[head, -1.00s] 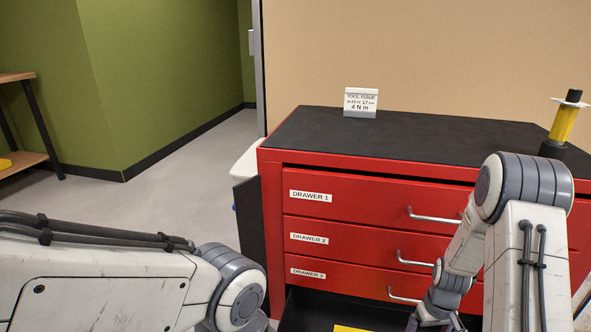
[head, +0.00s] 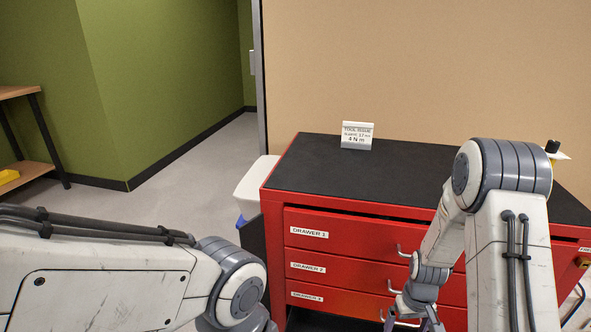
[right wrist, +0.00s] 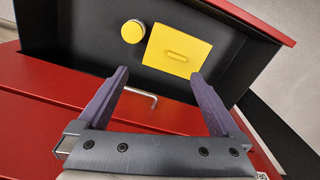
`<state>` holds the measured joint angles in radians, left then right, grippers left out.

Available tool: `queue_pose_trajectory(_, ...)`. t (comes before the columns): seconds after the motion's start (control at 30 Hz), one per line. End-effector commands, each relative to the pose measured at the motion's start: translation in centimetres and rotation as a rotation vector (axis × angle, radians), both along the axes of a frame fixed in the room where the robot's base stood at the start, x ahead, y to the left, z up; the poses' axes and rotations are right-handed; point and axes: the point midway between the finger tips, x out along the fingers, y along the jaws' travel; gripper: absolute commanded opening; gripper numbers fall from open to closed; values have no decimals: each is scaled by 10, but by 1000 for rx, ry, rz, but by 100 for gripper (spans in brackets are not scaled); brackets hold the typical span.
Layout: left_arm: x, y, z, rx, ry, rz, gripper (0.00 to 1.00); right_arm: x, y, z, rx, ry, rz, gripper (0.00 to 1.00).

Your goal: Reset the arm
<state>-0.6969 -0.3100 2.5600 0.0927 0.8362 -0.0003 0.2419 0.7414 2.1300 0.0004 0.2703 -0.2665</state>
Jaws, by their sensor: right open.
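My right arm reaches down in front of the red tool cabinet (head: 300,215) in the head view. My right gripper is open and empty; its two purple fingers (right wrist: 158,95) spread wide in the right wrist view. Beyond them is an open black drawer (right wrist: 85,40) holding a round yellow piece (right wrist: 133,31) and a yellow plate with a raised grip (right wrist: 177,50). A silver drawer handle (right wrist: 142,93) shows between the fingers; I cannot tell if anything touches it. My left arm is at the lower left of the head view, but its gripper is out of frame.
A "tool issue" sign (head: 357,135) stands on the black cabinet top (head: 390,165). A white bin (head: 257,178) stands left of the cabinet. A wooden shelf (head: 25,172) is at far left. Grey floor (head: 205,155) between is clear.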

Motion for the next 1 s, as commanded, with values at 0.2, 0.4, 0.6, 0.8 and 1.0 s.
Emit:
queue_pose_trajectory(0.2,0,0,38,0,0,0,100,-1,12,40,0,0,-1,100)
queue_pose_trajectory(0.4,0,0,66,0,0,0,100,-3,22,70,0,1,-4,100)
queue_pose_trajectory(0.6,0,0,93,0,0,0,100,-4,31,99,0,-1,-7,100)
queue_pose_trajectory(0.8,0,0,120,0,0,0,100,-6,41,128,0,-1,-10,100)
queue_pose_trajectory(1.0,0,0,147,0,0,0,100,-8,51,156,0,-1,-12,100)
